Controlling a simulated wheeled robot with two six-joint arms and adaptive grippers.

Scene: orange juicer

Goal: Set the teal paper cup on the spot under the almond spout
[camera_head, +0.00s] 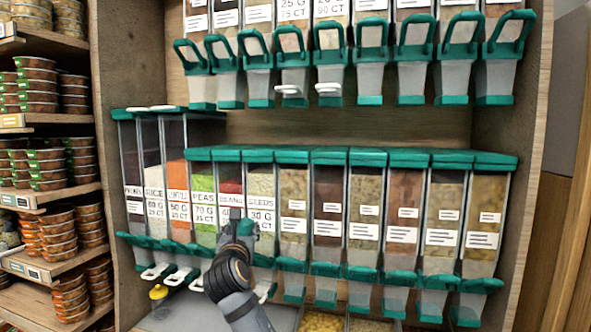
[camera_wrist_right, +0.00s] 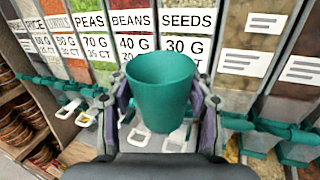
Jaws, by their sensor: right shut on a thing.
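The teal paper cup (camera_wrist_right: 162,88) is upright in the right wrist view, between the two fingers of my right gripper (camera_wrist_right: 162,100). The gripper is shut on its sides. In the head view my right gripper (camera_head: 238,222) is in front of the lower dispenser row, over the BEANS and SEEDS bins; the cup cannot be made out there. In the wrist view, white spout levers (camera_wrist_right: 176,139) show behind and below the cup. No label reading almond is legible, so I cannot tell which spout is almond. My left gripper is not in view.
Upper dispensers (camera_head: 333,80) with teal handles hang above the lower row (camera_head: 328,205). Beneath the lower row are open bins of food (camera_head: 322,322). A small yellow-topped item (camera_head: 158,292) stands at lower left. Shelves of stacked containers (camera_head: 38,165) are at far left.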

